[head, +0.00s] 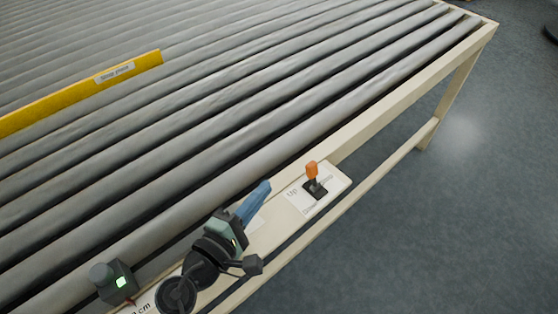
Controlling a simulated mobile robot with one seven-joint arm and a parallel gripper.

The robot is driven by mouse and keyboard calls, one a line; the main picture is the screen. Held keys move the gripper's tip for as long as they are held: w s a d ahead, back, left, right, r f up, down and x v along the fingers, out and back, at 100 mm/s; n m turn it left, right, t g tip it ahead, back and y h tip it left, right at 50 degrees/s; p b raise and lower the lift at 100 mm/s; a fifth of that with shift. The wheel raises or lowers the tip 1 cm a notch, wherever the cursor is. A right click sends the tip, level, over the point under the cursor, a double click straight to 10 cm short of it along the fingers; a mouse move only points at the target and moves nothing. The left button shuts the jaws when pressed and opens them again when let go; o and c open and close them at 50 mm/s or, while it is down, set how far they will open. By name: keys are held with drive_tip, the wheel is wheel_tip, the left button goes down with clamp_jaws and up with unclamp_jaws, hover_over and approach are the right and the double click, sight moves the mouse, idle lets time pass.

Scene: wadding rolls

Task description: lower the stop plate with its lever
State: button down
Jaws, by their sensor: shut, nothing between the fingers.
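The stop plate (85,92) is a long yellow bar with a white label, standing up between the grey rollers at the upper left. The lever (312,172) has an orange knob on a short dark stem and black base. It sits on a white labelled plate on the frame's near side, and its stem looks roughly upright. My gripper (266,186) has blue fingers, shut and empty, pointing up and right. It is left of the lever and apart from it. My wrist hides part of the frame behind it.
Grey rollers (230,130) fill the cream frame (400,100). A dark box with a green light (118,281) stands on the near rail at the lower left, beside my arm. A lower rail (350,207) runs below the lever. Open grey floor (450,220) lies to the right.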

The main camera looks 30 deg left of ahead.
sight(314, 172)
drive_tip(key=w, duration=0.9)
drive_tip(key=shift+w+d+f+p, duration=0.2)
drive_tip(key=shift+w+f+p, duration=0.05)
drive_tip(key=shift+f+p, duration=0.15)
drive_tip(key=d, duration=0.1)
drive_tip(key=s+d+p, duration=0.1)
drive_tip(key=d+r, duration=0.1)
drive_tip(key=shift+s+p, duration=0.25)
drive_tip(key=shift+p, duration=0.05)
drive_tip(key=shift+d, duration=0.2)
drive_tip(key=shift+s, duration=0.1)
drive_tip(key=shift+s+d+r+m+b, duration=0.1)
drive_tip(key=shift+d+m+b, duration=0.35)
drive_tip(key=shift+b, duration=0.95)
drive_tip(key=m+b, duration=0.1)
drive_tip(key=b, duration=0.1)
drive_tip(key=d+m+t+b, duration=0.1)
drive_tip(key=b, duration=0.2)
drive_tip(key=shift+s+m, duration=0.2)
drive_tip(key=shift+m, duration=0.15)
drive_tip(key=m+b, duration=0.1)
drive_tip(key=b, duration=0.1)
drive_tip(key=d+m+t+b, duration=0.1)
drive_tip(key=b, duration=0.2)
drive_tip(key=shift+s+r+m, duration=0.1)
drive_tip(key=shift+s+m, duration=0.1)
drive_tip(key=shift+m, duration=0.1)
drive_tip(key=shift+s+d+r+m+t+b, duration=0.1)
drive_tip(key=shift+d+r+m+t+b, duration=0.2)
drive_tip(key=shift+m+b, duration=0.6)
